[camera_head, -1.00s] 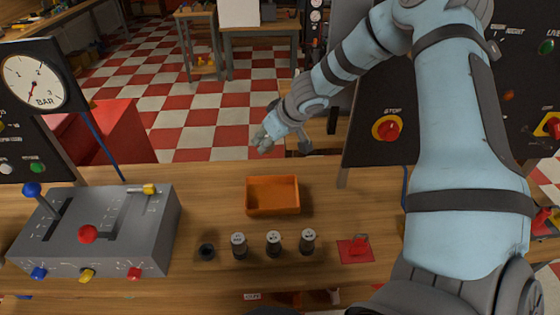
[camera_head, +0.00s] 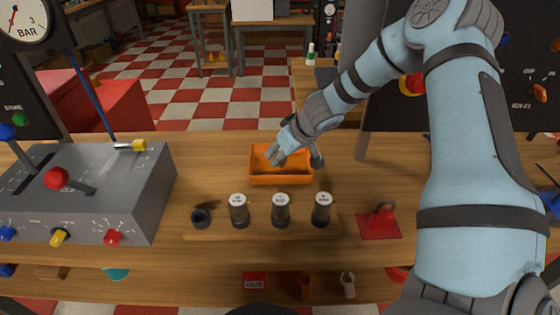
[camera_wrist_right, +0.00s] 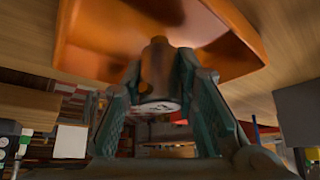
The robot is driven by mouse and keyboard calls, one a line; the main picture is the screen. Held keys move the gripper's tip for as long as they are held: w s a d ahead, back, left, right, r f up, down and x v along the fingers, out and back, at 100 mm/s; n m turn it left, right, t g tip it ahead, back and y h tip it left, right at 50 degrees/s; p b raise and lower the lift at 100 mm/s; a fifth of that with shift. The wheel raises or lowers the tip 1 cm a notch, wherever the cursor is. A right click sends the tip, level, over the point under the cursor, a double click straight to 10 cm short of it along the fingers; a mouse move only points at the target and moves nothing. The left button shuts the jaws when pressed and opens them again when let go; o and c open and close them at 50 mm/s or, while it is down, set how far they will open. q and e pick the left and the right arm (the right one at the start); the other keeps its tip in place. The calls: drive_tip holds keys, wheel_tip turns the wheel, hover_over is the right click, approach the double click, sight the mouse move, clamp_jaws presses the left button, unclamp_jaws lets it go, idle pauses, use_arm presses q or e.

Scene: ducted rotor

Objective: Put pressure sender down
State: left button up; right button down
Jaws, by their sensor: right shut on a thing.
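My right gripper (camera_head: 275,159) is over the orange tray (camera_head: 252,178) in the head view. In the right wrist view its fingers (camera_wrist_right: 160,95) are closed on the pressure sender (camera_wrist_right: 156,70), a small cylinder with a pale, marked round end. The marking is too small to read. The sender is close to the orange tray (camera_wrist_right: 85,45), with the tray's inside behind it; I cannot tell whether it touches the bottom. In the head view the sender is hidden by the gripper. My left gripper is not in view.
A wooden rack (camera_head: 262,231) in front of the tray holds three upright cylinders with pale caps (camera_head: 281,210) and an empty dark socket (camera_head: 201,217). A red padlock (camera_head: 384,217) is to the right. A grey lever console (camera_head: 140,185) stands at the left.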

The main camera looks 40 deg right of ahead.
drive_tip(key=shift+r, duration=0.15)
drive_tip(key=shift+f, duration=0.2)
drive_tip(key=c, duration=1.3)
unclamp_jaws()
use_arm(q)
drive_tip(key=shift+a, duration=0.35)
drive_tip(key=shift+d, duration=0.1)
use_arm(e)
drive_tip(key=shift+r, duration=0.1)
drive_tip(key=shift+r, duration=0.25)
use_arm(q)
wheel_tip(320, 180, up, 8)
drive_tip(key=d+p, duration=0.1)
drive_tip(key=p, duration=0.7)
use_arm(e)
drive_tip(key=v, duration=1.1)
drive_tip(key=shift+s+r, duration=0.25)
drive_tip(key=shift+r, duration=0.05)
